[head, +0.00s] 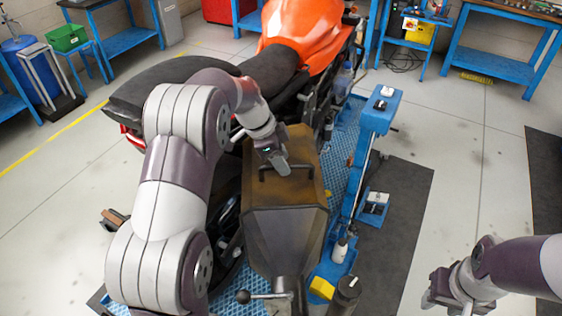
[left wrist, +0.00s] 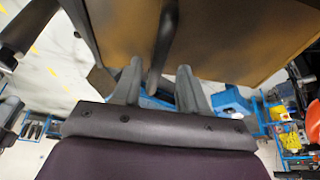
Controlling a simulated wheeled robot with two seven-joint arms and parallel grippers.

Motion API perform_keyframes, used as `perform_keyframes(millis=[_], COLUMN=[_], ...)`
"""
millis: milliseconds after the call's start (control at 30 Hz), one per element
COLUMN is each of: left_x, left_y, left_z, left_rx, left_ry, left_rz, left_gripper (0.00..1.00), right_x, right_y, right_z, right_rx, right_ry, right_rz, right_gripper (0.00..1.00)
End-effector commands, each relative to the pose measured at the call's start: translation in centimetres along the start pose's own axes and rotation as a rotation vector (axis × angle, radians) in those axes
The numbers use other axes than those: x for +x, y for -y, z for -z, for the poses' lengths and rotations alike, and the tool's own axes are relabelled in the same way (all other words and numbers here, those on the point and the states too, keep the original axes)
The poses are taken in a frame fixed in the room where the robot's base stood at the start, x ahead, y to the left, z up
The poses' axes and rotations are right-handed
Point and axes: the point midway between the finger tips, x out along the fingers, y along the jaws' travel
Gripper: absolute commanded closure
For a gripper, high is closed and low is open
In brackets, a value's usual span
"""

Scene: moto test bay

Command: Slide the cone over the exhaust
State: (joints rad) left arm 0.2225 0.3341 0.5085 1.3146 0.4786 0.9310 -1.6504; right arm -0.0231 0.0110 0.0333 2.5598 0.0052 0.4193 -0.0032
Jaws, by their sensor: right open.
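The cone (head: 287,226), a large brown and dark boxy hood with a top handle, stands beside the rear of the motorcycle and narrows toward the bottom of the head view. The exhaust cannot be made out. My left gripper (head: 277,168) is at the cone's handle. In the left wrist view, the two fingers of my left gripper (left wrist: 160,83) stand apart with the dark handle (left wrist: 164,40) between them, and gaps show on both sides. The cone's brown face (left wrist: 235,40) fills the top of that view. My right gripper (head: 436,297) is open and empty at the lower right.
The orange and black motorcycle (head: 297,35) stands on a blue lift (head: 343,130). A blue post (head: 380,110) rises right of the cone. A dark mat (head: 405,200) and clear floor lie to the right. Blue workbenches (head: 490,60) line the back.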

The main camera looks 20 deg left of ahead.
Motion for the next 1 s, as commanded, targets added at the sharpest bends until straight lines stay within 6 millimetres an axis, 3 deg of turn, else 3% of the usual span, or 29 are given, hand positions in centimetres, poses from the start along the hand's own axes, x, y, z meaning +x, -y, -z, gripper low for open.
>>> perform_keyframes(millis=[300,433,500,700,833,1000], left_x=[-0.6,-3.3,-6.1,-11.1,-12.7,-12.9], left_y=[-0.1,-0.1,-0.1,-0.2,-0.2,-0.2], left_z=[0.0,0.2,0.4,0.4,0.2,-0.1], left_rx=[0.000,0.000,-0.002,-0.001,-0.001,0.001], left_ry=[0.000,0.000,0.000,0.000,-0.001,-0.001], left_rz=[-0.002,0.000,-0.002,-0.002,0.000,-0.001], left_gripper=[0.58,0.58,0.58,0.58,0.58,0.58], right_x=[-0.3,-1.4,-3.9,-8.0,-9.3,-9.4], right_y=[0.0,0.0,0.0,0.0,0.0,0.0], right_z=[0.0,0.2,0.4,1.0,1.1,1.1], right_rx=[0.000,0.000,0.000,0.000,0.000,0.000], right_ry=[0.000,0.000,0.000,-0.001,0.000,0.000], right_rz=[0.000,0.000,0.000,0.000,0.000,0.000], right_gripper=[0.57,0.57,0.57,0.57,0.57,0.57])
